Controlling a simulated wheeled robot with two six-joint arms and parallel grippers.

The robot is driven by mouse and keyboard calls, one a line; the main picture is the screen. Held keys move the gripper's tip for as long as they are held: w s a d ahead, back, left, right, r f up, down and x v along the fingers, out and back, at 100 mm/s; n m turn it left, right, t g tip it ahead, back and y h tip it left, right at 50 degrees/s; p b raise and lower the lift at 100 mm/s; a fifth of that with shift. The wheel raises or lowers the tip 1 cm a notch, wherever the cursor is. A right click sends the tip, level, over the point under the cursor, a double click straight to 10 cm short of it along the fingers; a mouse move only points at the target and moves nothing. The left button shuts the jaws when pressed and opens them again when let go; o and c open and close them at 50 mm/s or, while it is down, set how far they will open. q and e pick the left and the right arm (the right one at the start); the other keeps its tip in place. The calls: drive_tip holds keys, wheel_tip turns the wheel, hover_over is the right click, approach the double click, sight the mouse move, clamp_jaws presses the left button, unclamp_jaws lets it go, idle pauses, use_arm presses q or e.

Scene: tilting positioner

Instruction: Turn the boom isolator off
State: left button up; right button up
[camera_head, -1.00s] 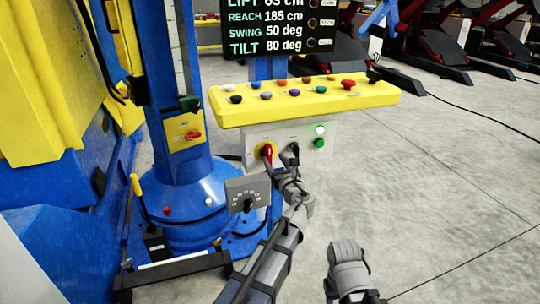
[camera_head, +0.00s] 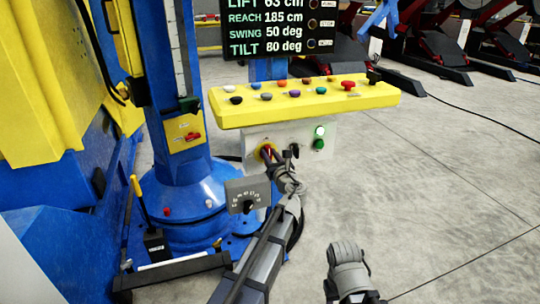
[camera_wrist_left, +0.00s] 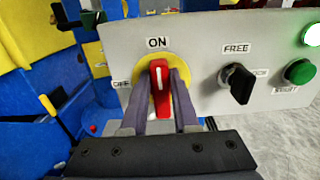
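The boom isolator is a red rotary handle on a yellow disc (camera_wrist_left: 160,90) in the left wrist view, on a pale grey panel. Its handle stands upright, pointing at the ON label; an OFF label is at its left. In the head view the isolator (camera_head: 266,151) is partly hidden by my left gripper (camera_head: 279,160). In the wrist view the two fingers of my left gripper (camera_wrist_left: 162,88) straddle the red handle, one on each side, with little room; firm contact is not clear. A grey part of my right arm shows at the bottom of the head view; its fingers do not show.
Right of the isolator are a black selector (camera_wrist_left: 238,84) marked FREE and a green button (camera_wrist_left: 299,72) below a lit green lamp (camera_wrist_left: 312,35). A yellow button console (camera_head: 300,103) overhangs the panel. A grey dial plate (camera_head: 247,194) stands close left of my left arm.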

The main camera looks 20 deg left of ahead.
use_arm(q)
clamp_jaws()
idle(0.3)
drive_tip(key=n, duration=0.6)
drive_tip(key=a+f+n+b, duration=0.1)
drive_tip(key=n, duration=0.5)
drive_tip(key=s+f+n+b, duration=0.1)
drive_tip(key=n, duration=0.4)
drive_tip(key=shift+s+a+n, duration=0.1)
drive_tip(key=shift+a+n, duration=0.25)
drive_tip(key=shift+n, duration=0.05)
idle(0.5)
drive_tip(key=o, duration=0.5)
unclamp_jaws()
